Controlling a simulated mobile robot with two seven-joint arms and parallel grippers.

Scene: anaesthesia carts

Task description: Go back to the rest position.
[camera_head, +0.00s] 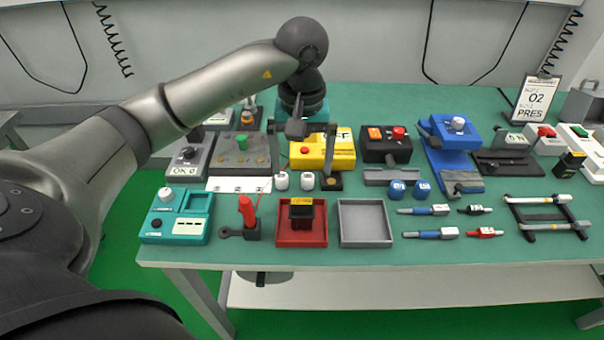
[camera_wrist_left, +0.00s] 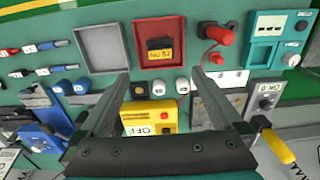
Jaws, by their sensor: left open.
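My left arm reaches in from the left over the table in the head view. Its left gripper (camera_head: 302,158) points down above the middle of the table, with its fingers apart and nothing between them. In the left wrist view the left gripper (camera_wrist_left: 160,76) also shows wide, empty jaws. Beneath it are a yellow box (camera_head: 325,152) with a red button and two small white capped items (camera_head: 281,181). A red tray (camera_head: 302,239) holding a black block (camera_head: 301,213) with a yellow label lies nearer the table's front edge. My right gripper is not in view.
An empty grey tray (camera_head: 366,241) sits beside the red tray. A red-handled device (camera_head: 247,213) and teal box (camera_head: 178,216) stand left. Blue items (camera_head: 397,189), pens (camera_head: 431,233), a black rack (camera_head: 548,216) and a blue device (camera_head: 452,145) fill the right. A sign (camera_head: 534,99) stands behind.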

